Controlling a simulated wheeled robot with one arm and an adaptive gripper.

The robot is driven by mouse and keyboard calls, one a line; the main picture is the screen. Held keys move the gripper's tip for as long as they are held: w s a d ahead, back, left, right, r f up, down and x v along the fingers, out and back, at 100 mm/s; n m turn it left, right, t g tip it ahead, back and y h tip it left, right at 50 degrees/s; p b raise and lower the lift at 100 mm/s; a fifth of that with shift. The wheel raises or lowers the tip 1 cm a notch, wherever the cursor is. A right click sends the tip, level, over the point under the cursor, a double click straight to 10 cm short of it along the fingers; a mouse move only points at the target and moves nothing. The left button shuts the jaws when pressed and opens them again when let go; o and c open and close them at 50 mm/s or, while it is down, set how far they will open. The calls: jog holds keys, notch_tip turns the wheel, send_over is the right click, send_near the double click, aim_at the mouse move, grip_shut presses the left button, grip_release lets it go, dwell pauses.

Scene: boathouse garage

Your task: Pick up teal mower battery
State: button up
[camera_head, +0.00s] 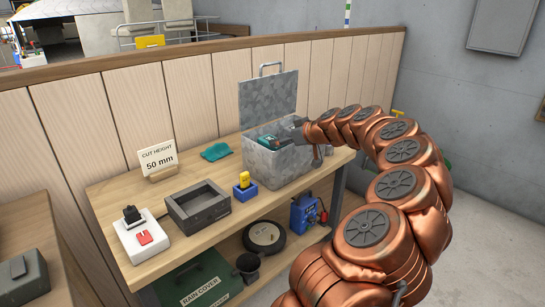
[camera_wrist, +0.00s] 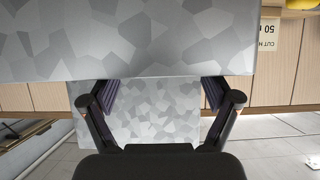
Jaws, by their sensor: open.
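A teal and dark block, which looks like the teal mower battery (camera_head: 268,141), shows inside the open grey patterned metal box (camera_head: 270,168) on the workbench. Only its upper part shows over the rim. The box lid (camera_head: 268,101) stands up at the back. My gripper (camera_head: 297,133) is at the right side of the box opening, close to the rim. I cannot tell whether it touches the box. In the wrist view my gripper (camera_wrist: 160,92) is open and empty, with the patterned box surface (camera_wrist: 135,45) filling the view ahead. The battery is not visible there.
On the workbench (camera_head: 112,189) are a teal cloth (camera_head: 215,151), a cut height sign (camera_head: 158,160), a grey tray (camera_head: 198,206), a yellow and blue item (camera_head: 244,187) and a white switch box (camera_head: 140,236). A wooden panel wall (camera_head: 130,105) stands behind.

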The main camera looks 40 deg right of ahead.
jog(key=x, duration=0.4)
jog(key=shift+w+a+p, duration=0.1)
jog(key=shift+p, duration=0.3)
grip_shut()
dwell(0.4)
